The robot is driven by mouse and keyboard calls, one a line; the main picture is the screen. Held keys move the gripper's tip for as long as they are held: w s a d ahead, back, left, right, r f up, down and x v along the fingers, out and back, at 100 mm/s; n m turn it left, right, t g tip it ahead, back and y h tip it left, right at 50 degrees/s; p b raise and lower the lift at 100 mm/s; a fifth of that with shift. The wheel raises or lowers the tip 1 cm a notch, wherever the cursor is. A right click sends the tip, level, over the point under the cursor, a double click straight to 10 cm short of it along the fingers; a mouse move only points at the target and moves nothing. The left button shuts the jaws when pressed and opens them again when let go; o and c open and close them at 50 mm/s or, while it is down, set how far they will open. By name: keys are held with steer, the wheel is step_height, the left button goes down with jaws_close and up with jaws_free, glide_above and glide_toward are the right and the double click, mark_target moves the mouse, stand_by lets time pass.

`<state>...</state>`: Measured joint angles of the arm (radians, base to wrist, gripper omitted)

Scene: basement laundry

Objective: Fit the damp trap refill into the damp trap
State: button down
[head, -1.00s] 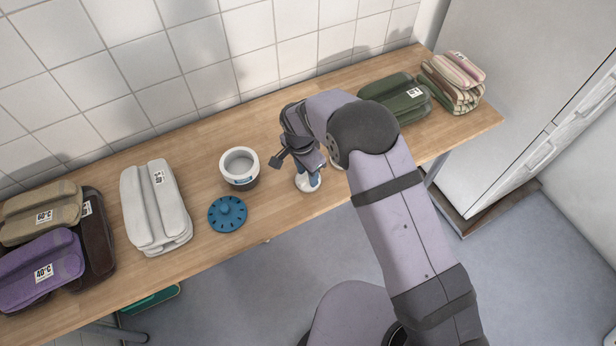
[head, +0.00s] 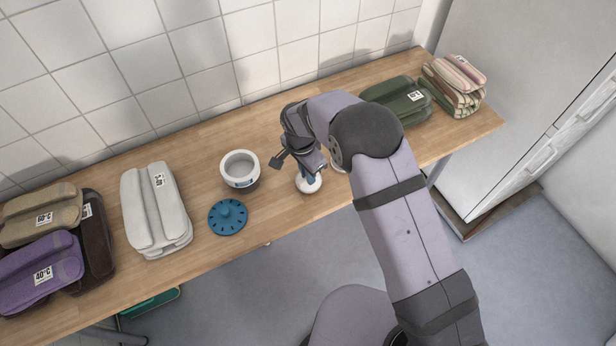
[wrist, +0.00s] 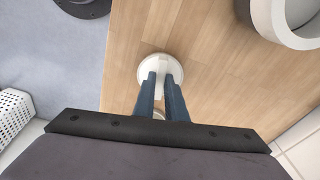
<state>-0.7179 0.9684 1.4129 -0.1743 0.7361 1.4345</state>
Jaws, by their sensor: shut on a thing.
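The damp trap (head: 240,183) is an open white and grey round pot on the wooden bench. Part of it also shows at the top right of the wrist view (wrist: 265,20). The damp trap refill (head: 308,185) is a white disc to the right of the pot. In the wrist view the refill (wrist: 158,62) lies at the tips of the blue fingers. My gripper (wrist: 161,78) is shut on it. I cannot tell whether the refill is clear of the bench. My arm partly covers the gripper in the head view.
A blue round lid (head: 228,216) lies in front of the pot. A white folded towel (head: 155,208) and purple (head: 40,270) and tan ones are at left. A green bundle (head: 398,98) and striped cloths (head: 455,85) are at right. The wall is close behind.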

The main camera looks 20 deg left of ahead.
step_height(320, 180, up, 9)
steer(key=b, duration=0.2)
step_height(320, 180, up, 5)
steer(key=n+y, duration=0.2)
steer(key=n, duration=1.2)
glide_above(241, 172)
steer(key=shift+s+d+f+p, duration=0.1)
steer(key=shift+f+p, duration=0.4)
steer(key=shift+f, duration=2.1)
steer(key=shift+s+d+f+p, duration=0.1)
steer(key=shift+f+p, duration=0.35)
steer(key=shift+f, duration=2.1)
steer(key=shift+f, duration=0.2)
steer(key=c, duration=1.8)
jaws_free()
